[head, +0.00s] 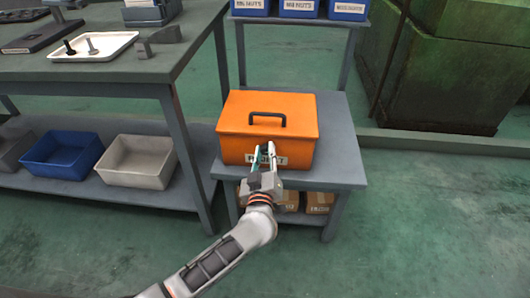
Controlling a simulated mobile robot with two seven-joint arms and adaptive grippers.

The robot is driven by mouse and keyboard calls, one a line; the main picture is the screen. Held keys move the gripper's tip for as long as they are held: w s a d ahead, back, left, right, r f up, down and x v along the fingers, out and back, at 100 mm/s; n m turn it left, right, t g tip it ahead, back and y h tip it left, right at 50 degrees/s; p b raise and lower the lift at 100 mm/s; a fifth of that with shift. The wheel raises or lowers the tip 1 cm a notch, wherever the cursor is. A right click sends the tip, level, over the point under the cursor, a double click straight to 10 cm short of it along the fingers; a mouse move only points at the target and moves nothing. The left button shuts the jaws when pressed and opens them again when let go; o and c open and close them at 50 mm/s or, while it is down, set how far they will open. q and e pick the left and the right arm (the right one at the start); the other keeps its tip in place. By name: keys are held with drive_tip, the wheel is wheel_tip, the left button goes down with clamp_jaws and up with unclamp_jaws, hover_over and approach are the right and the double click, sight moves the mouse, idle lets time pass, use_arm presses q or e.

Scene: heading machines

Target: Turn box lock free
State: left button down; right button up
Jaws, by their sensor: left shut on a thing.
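An orange box (290,118) with a black handle on its lid (268,117) sits on a small grey table in the head view. Its lid looks shut. A label (280,161) is on its front face, partly covered by my gripper. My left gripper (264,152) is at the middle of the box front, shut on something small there. The lock itself is hidden behind the fingers, so its position cannot be told. My right gripper is not in view.
The small grey table (347,160) has cardboard boxes (319,201) on its lower shelf. A workbench (130,72) with a white tray (118,42) stands at left, with a blue bin (62,160) and a grey bin (140,165) below. Floor at right is clear.

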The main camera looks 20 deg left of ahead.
use_arm(q)
drive_tip(key=shift+r+n, duration=0.1)
drive_tip(key=shift+n, duration=0.2)
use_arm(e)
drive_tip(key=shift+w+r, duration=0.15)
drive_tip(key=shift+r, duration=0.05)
use_arm(q)
drive_tip(key=shift+r+n+p, duration=0.1)
drive_tip(key=shift+n+p, duration=0.5)
drive_tip(key=shift+n, duration=0.3)
drive_tip(key=n+p, duration=0.1)
drive_tip(key=n, duration=0.2)
drive_tip(key=shift+n, duration=0.3)
drive_tip(key=n, duration=0.3)
drive_tip(key=shift+f+n, duration=0.3)
drive_tip(key=n, duration=0.2)
drive_tip(key=shift+s+n, duration=0.1)
drive_tip(key=shift+n, duration=0.2)
drive_tip(key=shift+f+n+h, duration=0.15)
drive_tip(key=shift+n+h, duration=0.25)
drive_tip(key=shift+n, duration=2.1)
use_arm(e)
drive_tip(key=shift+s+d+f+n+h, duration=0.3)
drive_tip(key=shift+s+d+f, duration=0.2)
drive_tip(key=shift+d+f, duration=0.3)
